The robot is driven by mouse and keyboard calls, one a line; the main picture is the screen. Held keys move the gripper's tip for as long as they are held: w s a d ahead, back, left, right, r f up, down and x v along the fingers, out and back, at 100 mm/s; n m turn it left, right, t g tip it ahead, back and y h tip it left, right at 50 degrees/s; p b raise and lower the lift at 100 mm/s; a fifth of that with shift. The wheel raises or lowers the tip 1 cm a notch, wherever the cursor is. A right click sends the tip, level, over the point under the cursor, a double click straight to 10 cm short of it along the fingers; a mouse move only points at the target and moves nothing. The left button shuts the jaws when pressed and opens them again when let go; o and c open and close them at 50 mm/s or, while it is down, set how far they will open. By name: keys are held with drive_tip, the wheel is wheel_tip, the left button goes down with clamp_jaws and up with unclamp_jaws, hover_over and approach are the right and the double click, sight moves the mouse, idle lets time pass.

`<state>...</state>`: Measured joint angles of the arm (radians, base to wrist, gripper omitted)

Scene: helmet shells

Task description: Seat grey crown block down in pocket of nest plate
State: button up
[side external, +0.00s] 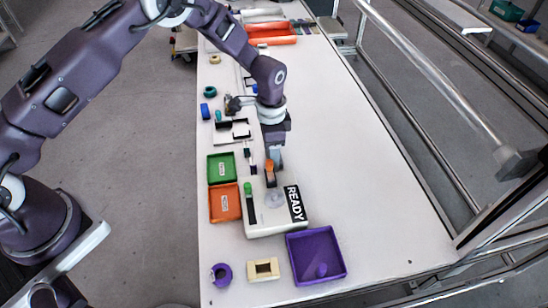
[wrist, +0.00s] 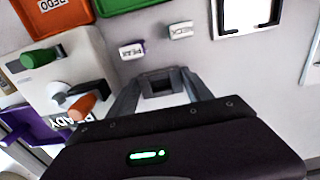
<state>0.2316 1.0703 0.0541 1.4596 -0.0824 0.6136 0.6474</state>
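My gripper (side external: 274,160) points down close above the far edge of the white READY box; its fingers also show in the wrist view (wrist: 162,78). The fingers converge around a small grey area with a dark hollow. I cannot tell if this is the grey crown block or part of the fingers. No grey crown block shows clearly elsewhere. A white plate with a black-edged square (side external: 240,132) lies farther back on the table and partly shows in the wrist view (wrist: 246,30). I cannot tell if it is the nest plate.
The READY box (side external: 262,225) has a green lever (side external: 248,188) and an orange lever (side external: 270,167) near my gripper. Green (side external: 221,168) and orange (side external: 225,202) trays stand left, a purple tray (side external: 338,272) in front. The table's right side is clear.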

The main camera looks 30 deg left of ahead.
drive_tip(key=c, duration=0.8)
drive_tip(key=shift+o, duration=0.2)
wheel_tip(320, 180, up, 9)
drive_tip(key=n, duration=3.6)
approach(243, 129)
wheel_tip(243, 129, down, 6)
